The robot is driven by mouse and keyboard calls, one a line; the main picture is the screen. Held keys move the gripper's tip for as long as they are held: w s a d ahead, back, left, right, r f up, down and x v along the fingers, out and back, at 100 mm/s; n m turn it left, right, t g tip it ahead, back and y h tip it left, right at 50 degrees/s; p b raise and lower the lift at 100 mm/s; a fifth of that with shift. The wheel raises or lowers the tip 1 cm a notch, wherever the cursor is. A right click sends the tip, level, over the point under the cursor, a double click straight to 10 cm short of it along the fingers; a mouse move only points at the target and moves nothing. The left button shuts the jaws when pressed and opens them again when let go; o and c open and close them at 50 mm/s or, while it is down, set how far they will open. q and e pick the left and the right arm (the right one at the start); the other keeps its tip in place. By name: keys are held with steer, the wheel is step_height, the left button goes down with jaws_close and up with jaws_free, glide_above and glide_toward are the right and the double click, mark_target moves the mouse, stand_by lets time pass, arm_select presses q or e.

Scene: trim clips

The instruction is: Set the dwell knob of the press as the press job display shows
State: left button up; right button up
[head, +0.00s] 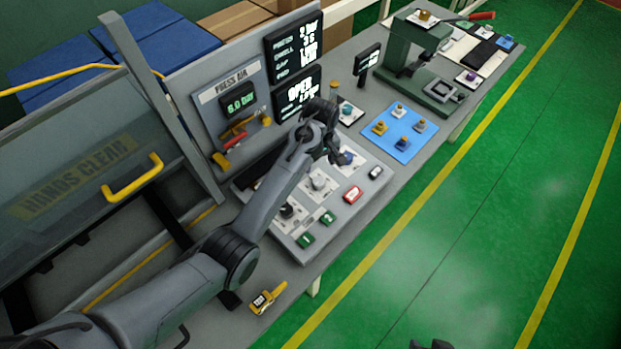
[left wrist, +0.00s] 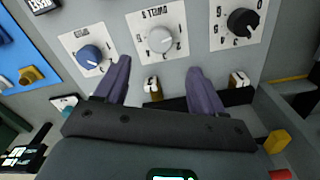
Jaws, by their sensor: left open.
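The dwell knob is silver, on a white dial plate, between a blue and a black knob. It shows in the left wrist view (left wrist: 160,39) and the head view (head: 318,182); its pointer setting is not clear. My left gripper (head: 330,155) is over the panel, near the blue knob in the head view. In the left wrist view its fingers (left wrist: 158,88) are open and empty, apart from the dwell knob. The press job display (head: 295,47) has a dwell line that seems to read 3 S, though blurred. A dark tip at the bottom edge may be my right gripper (head: 432,344).
The blue knob (left wrist: 88,55) and black knob (left wrist: 242,20) flank the dwell knob. Green buttons (head: 306,241) and a red switch (head: 352,194) are on the panel front. A blue mat (head: 400,133) with small knobbed pieces and a green press (head: 415,60) stand beyond.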

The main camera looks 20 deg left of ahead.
mark_target(319, 181)
arm_select(q)
step_height(319, 181, down, 10)
steer(key=shift+r, duration=0.2)
steer(key=shift+c, duration=0.3)
steer(key=c, duration=1)
steer(key=shift+r, duration=0.1)
